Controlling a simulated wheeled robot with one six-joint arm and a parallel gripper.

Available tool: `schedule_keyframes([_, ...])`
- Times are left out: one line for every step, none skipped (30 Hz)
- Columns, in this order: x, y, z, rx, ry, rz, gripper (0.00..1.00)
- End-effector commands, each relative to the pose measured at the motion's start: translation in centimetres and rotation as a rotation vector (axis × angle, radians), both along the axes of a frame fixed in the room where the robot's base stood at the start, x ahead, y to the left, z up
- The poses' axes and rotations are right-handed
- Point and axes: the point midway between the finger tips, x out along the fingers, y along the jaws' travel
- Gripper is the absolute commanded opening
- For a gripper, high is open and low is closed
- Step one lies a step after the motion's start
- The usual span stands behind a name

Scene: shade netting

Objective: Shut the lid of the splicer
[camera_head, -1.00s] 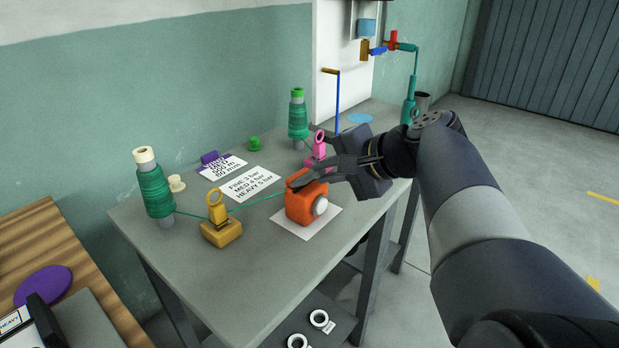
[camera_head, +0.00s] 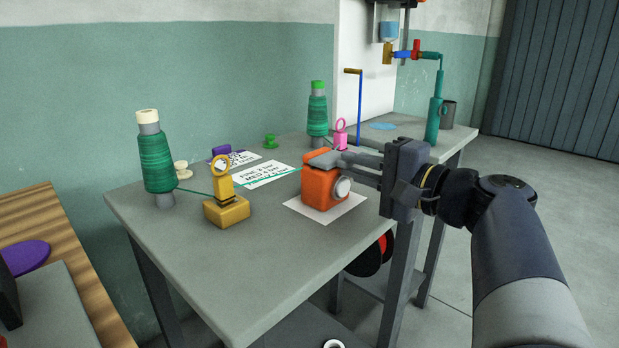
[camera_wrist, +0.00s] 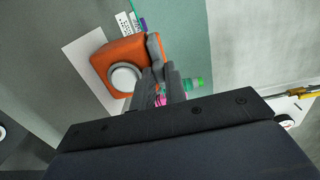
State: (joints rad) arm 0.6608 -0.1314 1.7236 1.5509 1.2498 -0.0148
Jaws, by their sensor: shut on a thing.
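The splicer (camera_head: 320,187) is an orange block with a round white knob (camera_head: 342,187) on its side, standing on a white sheet on the grey bench. A dark grey flap, which looks like its lid (camera_head: 324,158), lies along the top. My gripper (camera_head: 347,164) reaches in from the right, its fingers closed at this flap. The wrist view shows the splicer's orange body (camera_wrist: 122,50), and the grey flap (camera_wrist: 153,45) at its edge by my fingertips (camera_wrist: 157,76). Flap and fingers are similar greys, so the exact grip and any gap under the flap are unclear.
A yellow stand with a ring (camera_head: 226,208) is left of the splicer. Green thread cones stand at the left (camera_head: 157,160) and back (camera_head: 318,112). A pink ringed piece (camera_head: 341,135) is behind the splicer. The bench front (camera_head: 255,265) is clear.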

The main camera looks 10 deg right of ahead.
Motion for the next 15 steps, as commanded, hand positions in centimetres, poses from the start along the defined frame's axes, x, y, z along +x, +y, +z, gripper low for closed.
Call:
schedule_keyframes([0.00, -0.02, -0.45, 0.006, -0.008, 0.000, 0.00])
schedule_keyframes([0.00, -0.02, -0.46, 0.009, -0.012, 0.000, 0.00])
schedule_keyframes([0.00, -0.02, -0.46, 0.013, -0.018, 0.000, 0.00])
schedule_keyframes([0.00, -0.02, -0.45, 0.015, -0.021, 0.000, 0.00])
schedule_keyframes([0.00, -0.01, -0.44, 0.018, -0.024, 0.000, 0.00])
schedule_keyframes([0.00, 0.00, -0.42, 0.020, -0.028, 0.000, 0.00])
schedule_keyframes([0.01, -0.01, -0.41, 0.021, -0.029, 0.000, 0.00])
schedule_keyframes([0.00, 0.00, -0.40, 0.022, -0.031, 0.000, 0.00])
schedule_keyframes([0.00, 0.00, -0.39, 0.023, -0.032, 0.000, 0.00])
schedule_keyframes([0.00, 0.00, -0.37, 0.023, -0.033, 0.000, 0.00])
schedule_keyframes([0.00, 0.00, -0.37, 0.023, -0.033, 0.000, 0.00])
schedule_keyframes([0.01, 0.01, -0.36, 0.024, -0.034, 0.000, 0.00])
schedule_keyframes([0.01, 0.01, -0.35, 0.024, -0.034, 0.000, 0.00])
schedule_keyframes([0.01, 0.01, -0.35, 0.023, -0.033, 0.001, 0.00])
schedule_keyframes([0.01, 0.01, -0.35, 0.023, -0.033, 0.001, 0.00])
